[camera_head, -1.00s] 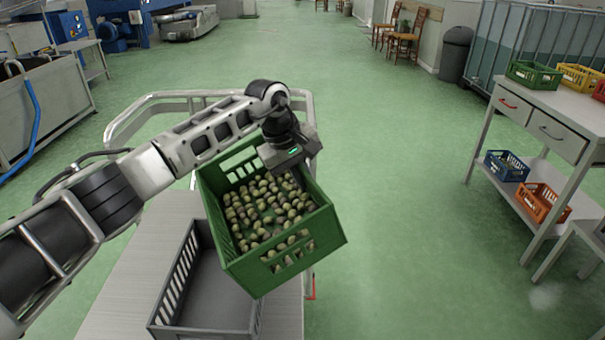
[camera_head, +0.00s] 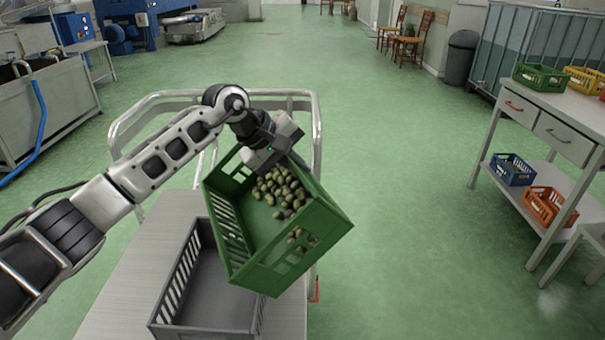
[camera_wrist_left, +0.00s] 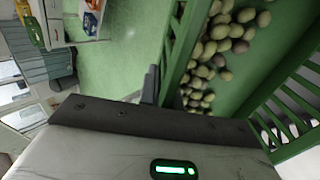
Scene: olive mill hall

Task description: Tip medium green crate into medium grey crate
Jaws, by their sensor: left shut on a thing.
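The medium green crate (camera_head: 300,245) hangs tilted in the air, partly above the medium grey crate (camera_head: 208,300). Several olives (camera_head: 284,190) are bunched along one side of it, and much of its floor is bare. In the left wrist view the olives (camera_wrist_left: 215,50) lie near the gripped wall of the green crate (camera_wrist_left: 187,40). My left gripper (camera_head: 277,163) is shut on the green crate's far rim. The grey crate stands upright below; the part of its floor that I see is empty, and its right part is hidden by the green crate. My right gripper is out of view.
The grey crate stands on a light-topped cart (camera_head: 120,290) with a metal rail (camera_head: 317,130). At the right, a drawer table (camera_head: 560,105) holds small crates, with a blue crate (camera_head: 512,170) and an orange crate (camera_head: 548,205) on its shelf. The green floor between is clear.

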